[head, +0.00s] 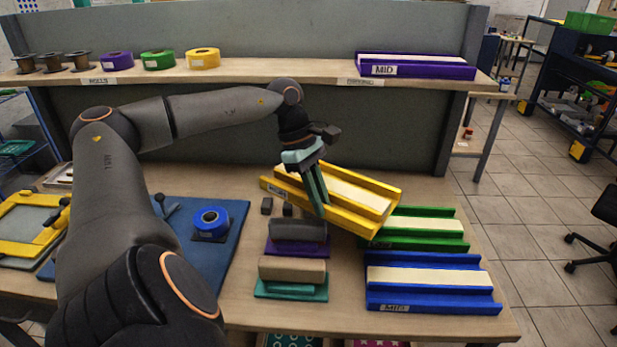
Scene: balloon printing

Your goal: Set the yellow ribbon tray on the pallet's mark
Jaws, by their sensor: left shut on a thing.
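The yellow ribbon tray (375,199) is a long channel with a cream strip along its middle. My left gripper (318,195) is shut on its near side, toward its left part. The tray is tilted in the picture, and its right end overlaps the view of a green tray (435,226). It looks raised off the bench, though the gap beneath is hard to judge. My right gripper is not in view. I cannot make out the pallet's mark; my left arm covers much of the left of the bench.
A blue tray (430,296) lies at the front right. Block-shaped tools sit on purple (290,247) and teal (268,287) bases mid-bench. A blue roll (211,219) stands on a blue board (228,245). A yellow frame (22,208) lies far left. The shelf (290,69) holds rolls and a purple tray (440,71).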

